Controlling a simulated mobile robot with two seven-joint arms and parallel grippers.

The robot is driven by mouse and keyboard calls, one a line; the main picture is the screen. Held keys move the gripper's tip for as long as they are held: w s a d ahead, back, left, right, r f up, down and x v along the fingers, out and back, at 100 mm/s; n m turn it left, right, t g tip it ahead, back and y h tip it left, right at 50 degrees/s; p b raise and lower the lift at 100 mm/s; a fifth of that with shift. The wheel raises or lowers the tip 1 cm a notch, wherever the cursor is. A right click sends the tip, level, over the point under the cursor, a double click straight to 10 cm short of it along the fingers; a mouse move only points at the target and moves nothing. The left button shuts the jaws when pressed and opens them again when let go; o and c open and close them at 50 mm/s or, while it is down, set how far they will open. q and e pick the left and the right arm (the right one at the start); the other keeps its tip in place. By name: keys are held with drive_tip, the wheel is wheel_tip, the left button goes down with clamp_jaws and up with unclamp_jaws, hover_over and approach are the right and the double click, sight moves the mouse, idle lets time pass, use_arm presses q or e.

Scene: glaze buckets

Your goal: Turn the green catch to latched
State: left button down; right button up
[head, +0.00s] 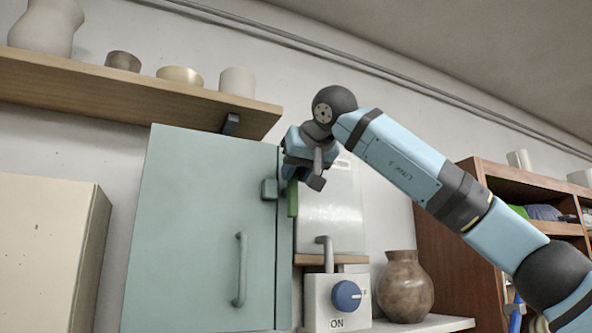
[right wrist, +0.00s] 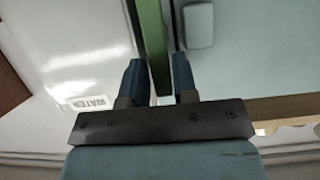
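The green catch (head: 292,200) is a narrow bar at the right edge of the pale green cabinet door (head: 195,215). It hangs about upright in the head view, beside a small grey-green block (head: 269,189) on the door; its upper part is hidden by my right gripper (head: 303,172). In the right wrist view the green catch (right wrist: 151,40) runs between the two blue fingertips of my right gripper (right wrist: 159,75). My left gripper is out of view.
A grey door handle (head: 240,270) stands lower on the door. Below the catch is a switch box (head: 318,305) with a blue knob, and a brown vase (head: 405,288) to its right. A wooden shelf (head: 120,95) with pots hangs above.

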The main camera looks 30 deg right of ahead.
clamp_jaws()
drive_tip(key=shift+d, duration=0.1)
drive_tip(key=d+f+m+t+y+b, duration=0.1)
drive_tip(key=m+y+b, duration=0.1)
drive_tip(key=m, duration=0.2)
drive_tip(key=d+f+m+t+y+b, duration=0.1)
drive_tip(key=m+y+b, duration=0.1)
drive_tip(key=m, duration=0.3)
drive_tip(key=d+f+m+t+y+b, duration=0.1)
drive_tip(key=m+y+b, duration=0.1)
drive_tip(key=m, duration=0.2)
drive_tip(key=shift+s+d+f+t+y, duration=0.15)
drive_tip(key=shift+f+t+y, duration=0.15)
idle(0.3)
drive_tip(key=shift+m, duration=0.4)
